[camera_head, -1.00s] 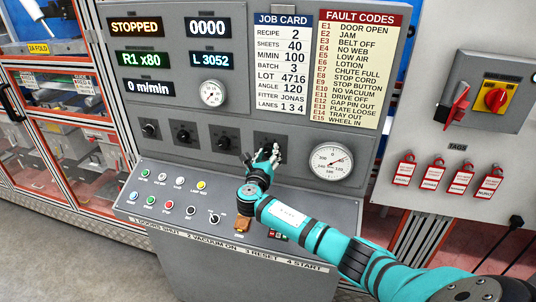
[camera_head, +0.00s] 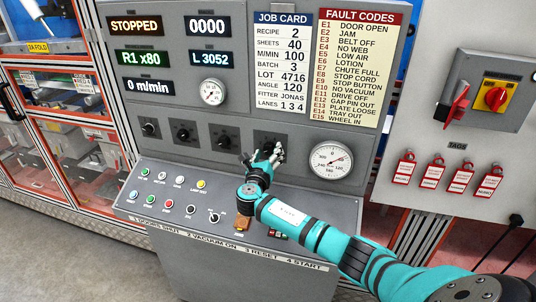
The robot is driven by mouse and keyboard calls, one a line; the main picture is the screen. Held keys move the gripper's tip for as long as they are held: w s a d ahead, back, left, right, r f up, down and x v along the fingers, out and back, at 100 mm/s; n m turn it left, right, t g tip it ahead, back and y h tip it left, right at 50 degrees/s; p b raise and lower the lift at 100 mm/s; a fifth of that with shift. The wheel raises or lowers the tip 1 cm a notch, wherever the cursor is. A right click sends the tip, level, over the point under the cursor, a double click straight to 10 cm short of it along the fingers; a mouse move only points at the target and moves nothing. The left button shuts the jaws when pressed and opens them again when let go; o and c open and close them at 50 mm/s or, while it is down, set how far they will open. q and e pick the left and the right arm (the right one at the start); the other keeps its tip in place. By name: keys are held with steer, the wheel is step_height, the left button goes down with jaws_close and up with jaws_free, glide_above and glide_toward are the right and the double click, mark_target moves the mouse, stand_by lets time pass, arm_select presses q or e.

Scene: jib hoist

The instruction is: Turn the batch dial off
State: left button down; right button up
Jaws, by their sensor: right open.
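A row of black dials is set in the grey panel: one at the far left (camera_head: 149,129), a second (camera_head: 183,134) and a third (camera_head: 224,141). A fourth dial position at the right of the row, on a dark plate (camera_head: 268,136), is mostly hidden behind my right gripper. The labels above the dials are too small to read, so I cannot tell which is the batch dial. My right gripper (camera_head: 274,150) is open in front of that fourth position. I cannot tell whether it touches the dial. My left gripper is not in view.
A large round gauge (camera_head: 330,160) is close to the right of the gripper. A red and yellow isolator switch (camera_head: 495,98) and red tags (camera_head: 461,177) are further right.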

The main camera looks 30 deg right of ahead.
steer(key=shift+r, duration=0.1)
steer(key=v, duration=1.2)
